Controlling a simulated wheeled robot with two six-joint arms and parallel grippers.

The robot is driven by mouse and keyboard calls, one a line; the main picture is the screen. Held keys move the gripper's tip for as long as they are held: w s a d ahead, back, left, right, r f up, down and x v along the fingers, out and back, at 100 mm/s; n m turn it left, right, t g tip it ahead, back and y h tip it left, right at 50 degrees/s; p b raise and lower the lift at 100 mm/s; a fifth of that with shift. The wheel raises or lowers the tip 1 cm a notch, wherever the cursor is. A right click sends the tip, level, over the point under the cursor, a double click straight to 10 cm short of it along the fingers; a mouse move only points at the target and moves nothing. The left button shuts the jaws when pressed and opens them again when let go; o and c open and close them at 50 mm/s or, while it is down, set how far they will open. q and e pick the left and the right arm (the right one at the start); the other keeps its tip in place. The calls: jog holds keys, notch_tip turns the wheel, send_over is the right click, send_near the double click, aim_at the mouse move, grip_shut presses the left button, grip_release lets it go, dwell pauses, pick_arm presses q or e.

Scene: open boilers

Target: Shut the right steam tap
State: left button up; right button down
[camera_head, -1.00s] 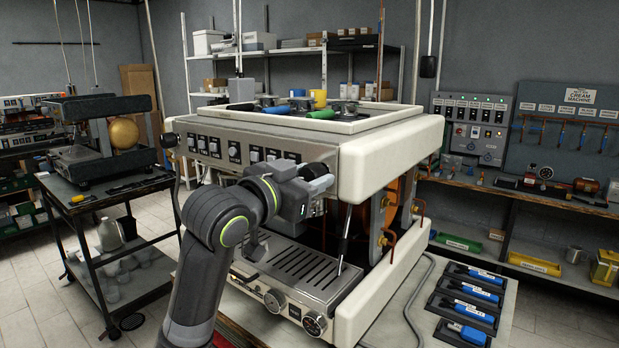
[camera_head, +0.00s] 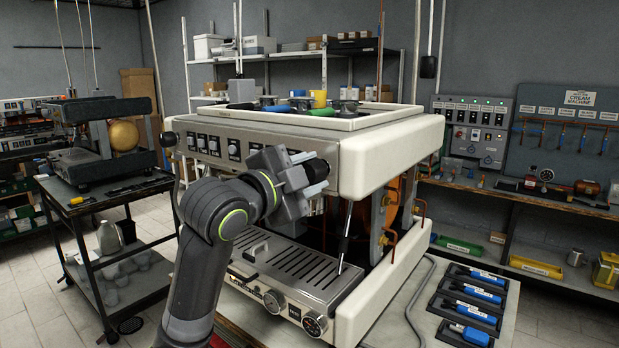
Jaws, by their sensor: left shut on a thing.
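The espresso machine (camera_head: 390,158) stands on a bench in the middle of the view, cream panels at its side and a steel front. My left gripper (camera_head: 316,178) is at the right end of the front panel, shut on the right steam tap. The tap's knob is mostly hidden by the fingers; a dark part shows between and below them. The right steam wand (camera_head: 346,236) hangs below, angled down to the drip tray (camera_head: 297,270). My right gripper is not in view.
Blue-handled tools (camera_head: 471,313) lie in dark trays on the bench at right. A trolley (camera_head: 112,200) with another machine stands at left. A shelf and tool board are behind at right.

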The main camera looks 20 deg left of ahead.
pick_arm(q)
jog(key=m+b, duration=0.1)
jog(key=m, duration=0.3)
jog(key=shift+f+m, duration=0.1)
jog(key=shift+m, duration=0.2)
jog(key=m+b, duration=0.1)
jog(key=m, duration=0.3)
jog(key=shift+b, duration=0.35)
jog(key=shift+m, duration=0.4)
jog(key=o, duration=1)
jog(key=b+v, duration=0.4)
jog(key=v, duration=1.3)
jog(key=shift+s, duration=0.2)
